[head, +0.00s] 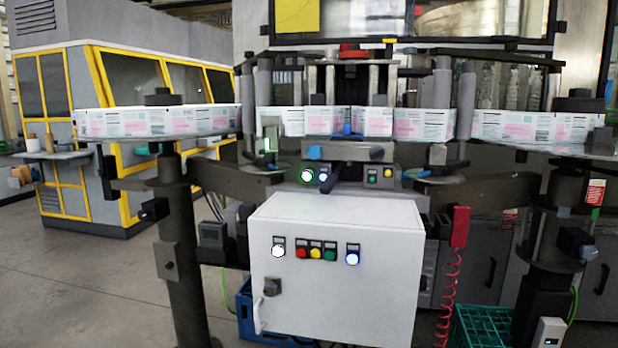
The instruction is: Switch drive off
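A white control box (345,290) stands in the middle of the head view, facing me. Its front carries a row of buttons: a lit white one (278,251), a red one (302,252), a yellow one (316,253), a green one (330,255) and a lit blue one (352,258). A dark rotary switch (271,287) sits below the row, at the left. Labels are too small to read, so I cannot tell which control is the drive's. Neither of my grippers is in view.
Above the box are a small lit button (306,176) and a green button (372,175) on the labeller. Label reels (158,121) lie on discs at both sides. A red device (460,227) with a coiled cord hangs right of the box. Crates (482,328) stand below.

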